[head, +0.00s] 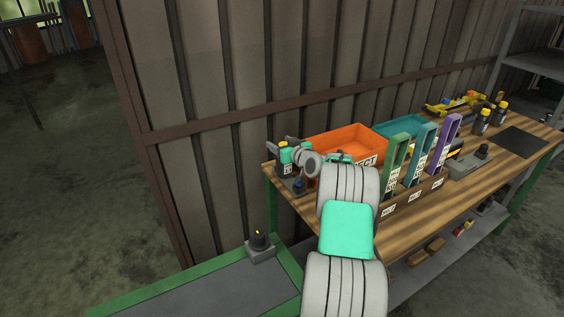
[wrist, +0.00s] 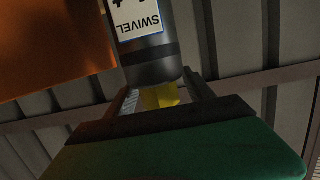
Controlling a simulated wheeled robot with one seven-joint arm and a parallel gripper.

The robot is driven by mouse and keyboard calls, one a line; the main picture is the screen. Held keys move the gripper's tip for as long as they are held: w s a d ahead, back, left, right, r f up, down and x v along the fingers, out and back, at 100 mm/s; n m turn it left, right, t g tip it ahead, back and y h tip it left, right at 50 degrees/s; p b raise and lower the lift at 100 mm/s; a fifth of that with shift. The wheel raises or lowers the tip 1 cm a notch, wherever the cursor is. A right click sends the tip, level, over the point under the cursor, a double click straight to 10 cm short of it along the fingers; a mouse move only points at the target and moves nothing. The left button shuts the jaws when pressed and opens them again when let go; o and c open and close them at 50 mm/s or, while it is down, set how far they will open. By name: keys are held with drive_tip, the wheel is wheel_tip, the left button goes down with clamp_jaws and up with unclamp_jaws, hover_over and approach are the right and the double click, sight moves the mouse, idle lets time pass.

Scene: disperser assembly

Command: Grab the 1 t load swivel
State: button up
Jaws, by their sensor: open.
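The load swivel (wrist: 150,62) is a dark cylinder with a white label reading SWIVEL, seen upside down in the wrist view. The figure on the label is partly cut off by the picture edge. A yellow part (wrist: 160,96) shows at its end. My gripper (wrist: 165,86) is open, with a dark finger on each side of the swivel's end; contact cannot be told. In the head view, a dark labelled swivel (head: 283,162) stands at the table's far left corner, partly hidden by my gripper and wrist.
An orange bin (head: 345,142) stands right of the swivel, and its orange wall (wrist: 50,55) fills the wrist view's upper left. Green, blue and purple upright holders (head: 422,150) stand farther right on the wooden table (head: 440,215). A ribbed wall (head: 230,80) is close behind.

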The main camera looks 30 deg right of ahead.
clamp_jaws()
idle(0.7)
idle(0.6)
drive_tip(key=shift+r, duration=0.2)
